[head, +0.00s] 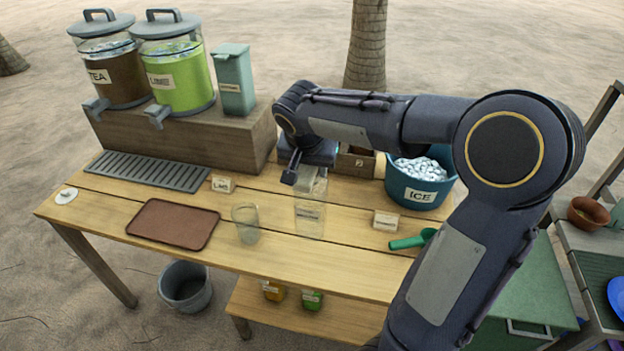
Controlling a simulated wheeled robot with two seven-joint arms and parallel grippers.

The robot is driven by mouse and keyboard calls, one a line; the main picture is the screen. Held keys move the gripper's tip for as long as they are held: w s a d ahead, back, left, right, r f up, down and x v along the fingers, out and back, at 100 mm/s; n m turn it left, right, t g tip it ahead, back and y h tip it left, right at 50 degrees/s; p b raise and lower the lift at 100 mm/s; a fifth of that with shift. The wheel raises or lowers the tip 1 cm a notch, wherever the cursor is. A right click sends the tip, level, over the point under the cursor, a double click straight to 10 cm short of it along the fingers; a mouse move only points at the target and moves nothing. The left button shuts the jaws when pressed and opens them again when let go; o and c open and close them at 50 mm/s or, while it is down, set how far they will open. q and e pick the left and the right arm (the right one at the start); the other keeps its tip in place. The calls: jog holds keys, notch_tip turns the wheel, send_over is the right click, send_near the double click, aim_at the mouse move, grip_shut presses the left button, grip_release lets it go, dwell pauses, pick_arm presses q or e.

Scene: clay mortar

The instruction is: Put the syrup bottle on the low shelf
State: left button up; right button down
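A clear bottle (309,217) with a pale label, apparently the syrup bottle, stands upright on the wooden table, right of an empty clear cup. The label is too small to read. My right gripper (309,183) points down at the bottle's top. One dark finger shows left of the top; the other is hard to make out, so I cannot tell whether it grips the bottle. The low shelf (262,312) is under the table's front edge, partly hidden by the tabletop and my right arm. My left gripper is out of view.
The clear cup (246,223), brown tray (173,224), green scoop (413,240) and ice bucket (420,183) are on the table. A grey bucket (186,287) stands on the sand.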

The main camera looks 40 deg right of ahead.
jog(key=x, duration=0.9)
jog(key=shift+w+p, duration=0.3)
jog(key=shift+w, duration=0.05)
jog(key=shift+d+f, duration=0.15)
jog(key=shift+f+b, duration=0.1)
jog(key=shift+b, duration=0.2)
jog(key=c, duration=0.9)
grip_release()
jog(key=shift+c, duration=0.2)
jog(key=shift+r, duration=0.2)
